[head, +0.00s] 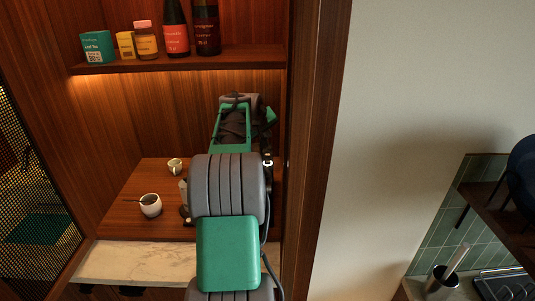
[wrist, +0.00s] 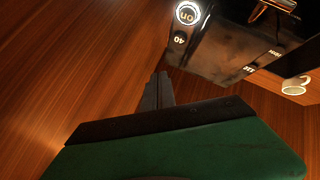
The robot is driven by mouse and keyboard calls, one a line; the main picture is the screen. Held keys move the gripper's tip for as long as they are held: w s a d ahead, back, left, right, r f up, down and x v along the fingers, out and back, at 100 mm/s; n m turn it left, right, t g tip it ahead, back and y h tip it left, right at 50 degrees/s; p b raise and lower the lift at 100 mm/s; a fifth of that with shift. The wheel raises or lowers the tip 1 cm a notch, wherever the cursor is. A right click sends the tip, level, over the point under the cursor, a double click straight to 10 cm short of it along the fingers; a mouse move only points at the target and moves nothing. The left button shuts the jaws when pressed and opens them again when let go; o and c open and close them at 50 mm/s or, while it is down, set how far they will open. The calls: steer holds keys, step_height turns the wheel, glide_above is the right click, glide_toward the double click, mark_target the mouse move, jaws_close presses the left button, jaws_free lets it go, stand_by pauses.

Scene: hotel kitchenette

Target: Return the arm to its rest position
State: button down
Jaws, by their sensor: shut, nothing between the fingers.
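My arm reaches into a wood-panelled alcove in the head view, and its grey and green links cover much of the alcove's right side. My gripper cannot be made out in the head view. In the wrist view my gripper (wrist: 158,92) shows its dark fingers close together, shut and empty. The fingers point toward a dark, shiny appliance (wrist: 225,45) with a round lit "on" button and printed markings. A gap to it cannot be judged.
A white cup (head: 151,206) and a smaller cup (head: 175,166) stand on the wooden counter (head: 125,215), left of my arm. A shelf (head: 180,63) above holds bottles (head: 176,30), a jar (head: 145,42) and boxes (head: 97,47). A wooden side post (head: 318,150) stands close on the right.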

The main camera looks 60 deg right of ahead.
stand_by(0.6)
steer(key=w+a+n+t+y+b, duration=0.1)
steer(key=w+a, duration=0.4)
steer(key=a, duration=0.5)
steer(key=w+a+n+t+y, duration=0.1)
steer(key=w+a, duration=0.4)
steer(key=a, duration=0.6)
steer(key=w+a+n+t+y+b, duration=0.15)
steer(key=w+a, duration=0.35)
steer(key=a, duration=0.5)
steer(key=s+a+f+n+y+b, duration=0.1)
steer(key=s+a+f+y, duration=0.1)
steer(key=a, duration=0.9)
steer(key=s+a+f+n+y, duration=0.1)
steer(key=s+a+f, duration=0.15)
steer(key=a, duration=0.75)
steer(key=s+a+f+n+y, duration=0.1)
steer(key=s+a+f, duration=0.2)
steer(key=a, duration=0.3)
steer(key=s+a+f+n+y, duration=0.1)
steer(key=s+a+f, duration=0.2)
steer(key=s+a, duration=0.2)
steer(key=shift+a+f+b, duration=0.35)
steer(key=shift+a+b, duration=0.05)
steer(key=shift+a, duration=0.6)
steer(key=shift+s+y, duration=0.1)
steer(key=shift+y, duration=0.15)
